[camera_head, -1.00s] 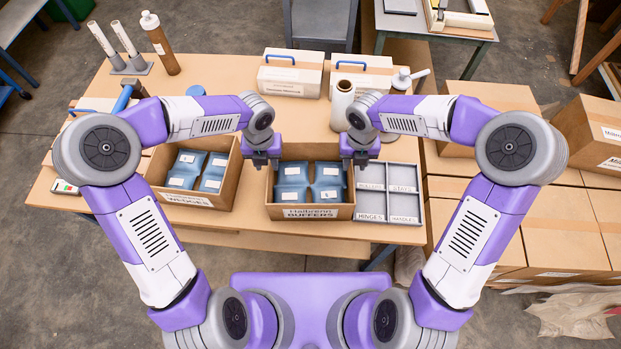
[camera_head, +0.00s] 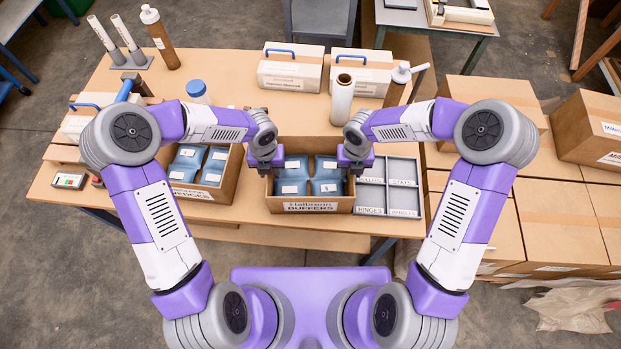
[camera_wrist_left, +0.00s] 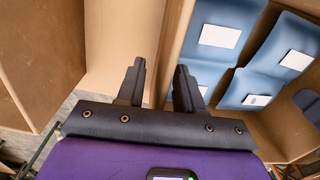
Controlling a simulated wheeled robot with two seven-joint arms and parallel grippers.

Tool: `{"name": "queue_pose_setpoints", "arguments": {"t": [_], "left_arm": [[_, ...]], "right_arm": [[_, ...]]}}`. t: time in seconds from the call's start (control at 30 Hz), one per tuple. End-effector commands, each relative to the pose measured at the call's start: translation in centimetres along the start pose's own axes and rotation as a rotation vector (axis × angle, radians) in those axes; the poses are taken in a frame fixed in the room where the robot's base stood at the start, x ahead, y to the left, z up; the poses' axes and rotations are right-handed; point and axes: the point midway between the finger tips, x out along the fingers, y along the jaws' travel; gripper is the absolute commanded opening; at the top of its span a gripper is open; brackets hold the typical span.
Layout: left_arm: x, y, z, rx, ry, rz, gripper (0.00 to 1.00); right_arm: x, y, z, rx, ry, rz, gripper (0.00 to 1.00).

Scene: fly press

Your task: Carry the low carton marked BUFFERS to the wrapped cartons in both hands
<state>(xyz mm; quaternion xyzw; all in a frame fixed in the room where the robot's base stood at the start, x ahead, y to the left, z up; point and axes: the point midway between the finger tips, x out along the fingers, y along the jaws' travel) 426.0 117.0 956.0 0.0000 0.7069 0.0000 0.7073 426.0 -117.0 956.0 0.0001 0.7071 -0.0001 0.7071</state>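The low carton marked BUFFERS (camera_head: 310,207) stands on the table's front edge area, open at the top, with blue packs bearing white labels inside. My left gripper (camera_head: 265,163) is at its left wall. In the left wrist view its fingers (camera_wrist_left: 160,78) are apart, one on each side of the carton wall (camera_wrist_left: 168,60), with a gap showing. My right gripper (camera_head: 356,168) is at the carton's right wall; its fingertips are too small and dark to tell whether they are closed. The wrapped cartons (camera_head: 561,228) form a block to the right of the table.
A carton marked WEDGES (camera_head: 196,194) stands to the left and a grey divided tray (camera_head: 388,212) close on the right. White boxes (camera_head: 290,73), a white roll (camera_head: 342,99) and bottles stand behind. Loose cartons (camera_head: 490,92) sit on the block's far part; crumpled wrapping (camera_head: 573,308) lies on the floor.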

Motion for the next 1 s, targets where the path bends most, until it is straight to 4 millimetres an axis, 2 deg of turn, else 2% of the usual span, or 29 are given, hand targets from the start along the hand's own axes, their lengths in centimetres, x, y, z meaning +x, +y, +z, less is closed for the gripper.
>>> {"name": "queue_pose_setpoints", "arguments": {"t": [0.13, 0.37, 1.0], "left_arm": [[-0.02, 0.00, 0.00, 0.000, 0.000, 0.000, 0.35], [-0.04, 0.00, 0.00, 0.000, 0.000, 0.000, 0.00], [-0.08, 0.00, 0.01, 0.000, 0.000, 0.000, 0.00]], "right_arm": [[-0.02, 0.01, 0.00, 0.000, 0.000, 0.000, 0.35], [-0.04, 0.01, 0.00, 0.000, 0.000, 0.000, 0.00], [-0.08, 0.01, 0.01, 0.000, 0.000, 0.000, 0.00]]}}
